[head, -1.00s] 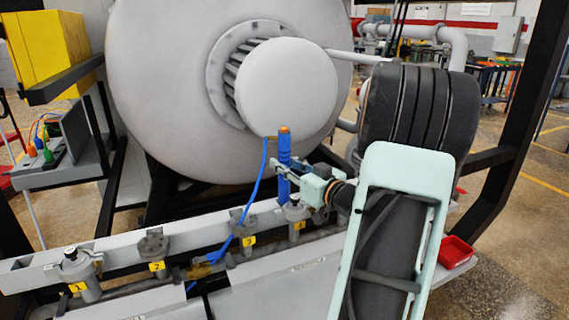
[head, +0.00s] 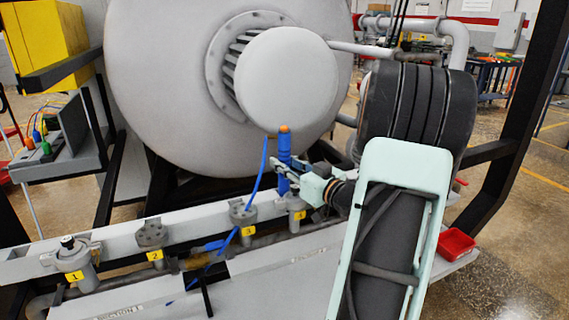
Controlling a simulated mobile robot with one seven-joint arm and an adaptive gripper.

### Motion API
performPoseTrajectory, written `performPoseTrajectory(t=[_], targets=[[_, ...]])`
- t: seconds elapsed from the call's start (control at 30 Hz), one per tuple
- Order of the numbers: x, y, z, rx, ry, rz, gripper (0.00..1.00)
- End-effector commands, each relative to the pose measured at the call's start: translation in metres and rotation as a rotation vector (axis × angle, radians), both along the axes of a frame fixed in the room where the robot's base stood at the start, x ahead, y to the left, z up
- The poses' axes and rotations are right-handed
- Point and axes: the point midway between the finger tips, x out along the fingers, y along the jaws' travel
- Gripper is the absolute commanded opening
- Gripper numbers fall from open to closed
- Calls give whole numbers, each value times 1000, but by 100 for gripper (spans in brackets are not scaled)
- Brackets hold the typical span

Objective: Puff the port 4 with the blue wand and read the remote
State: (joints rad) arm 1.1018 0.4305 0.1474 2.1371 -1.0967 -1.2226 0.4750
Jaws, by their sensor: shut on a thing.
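The blue wand (head: 284,160) is upright, with an orange top and a blue hose (head: 257,187) trailing down to the left. My gripper (head: 286,177) is shut on the wand, coming in from the right. Port 4 (head: 296,203), a grey fitting with a yellow "4" label, is at the right of the rail. The wand's lower end shows just above and left of port 4's top; whether they touch I cannot tell. No remote's reading can be made out.
Port 3 (head: 242,212), port 2 (head: 152,236) and port 1 (head: 75,258) line the grey rail to the left. The large round vessel (head: 150,90) stands behind. A left shelf (head: 75,163) holds small coloured items. A red tray (head: 457,243) sits at the right.

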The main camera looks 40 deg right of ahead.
Motion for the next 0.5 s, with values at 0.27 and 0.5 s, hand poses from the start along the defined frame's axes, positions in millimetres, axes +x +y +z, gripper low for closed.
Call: performPoseTrajectory(t=[0.27, 0.5], targets=[[0, 0, -2, -1, -2, 0, 0], [0, 0, -3, -1, -2, 0, 28]])
